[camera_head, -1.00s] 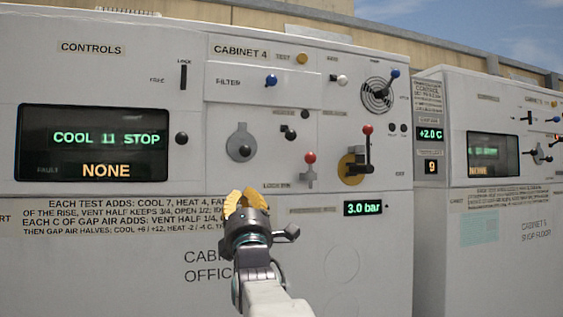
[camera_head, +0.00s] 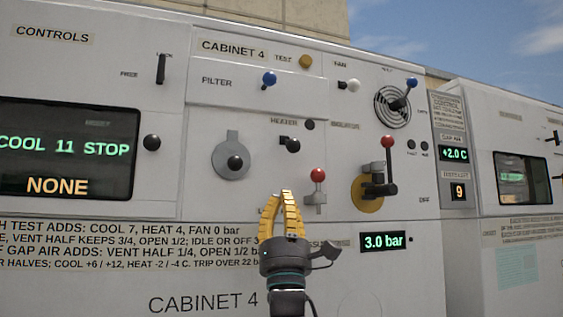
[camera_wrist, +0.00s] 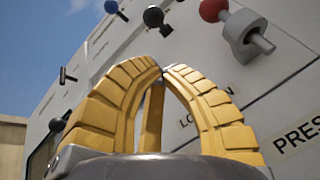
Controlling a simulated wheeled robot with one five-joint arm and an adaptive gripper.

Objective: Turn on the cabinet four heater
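The heater control on cabinet 4 is a black ball knob (camera_head: 292,145) on a small dark block, below the HEATER label (camera_head: 284,122). A dark round spot (camera_head: 309,125) sits just above it. My gripper (camera_head: 280,194) points up with its yellow fingers below the heater knob, apart from it in the picture. In the wrist view the fingertips (camera_wrist: 160,70) come together with nothing between them. A black ball knob (camera_wrist: 153,17) above the tips there appears to be the heater knob. The display (camera_head: 65,150) reads "COOL 11 STOP" and "NONE".
Close around are a red-knobbed lock pin (camera_head: 317,176), a grey disc with a black knob (camera_head: 231,165), and a red-topped isolator lever (camera_head: 387,145) on a yellow plate. A blue filter knob (camera_head: 269,79) is above. A pressure readout (camera_head: 383,241) shows 3.0 bar.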

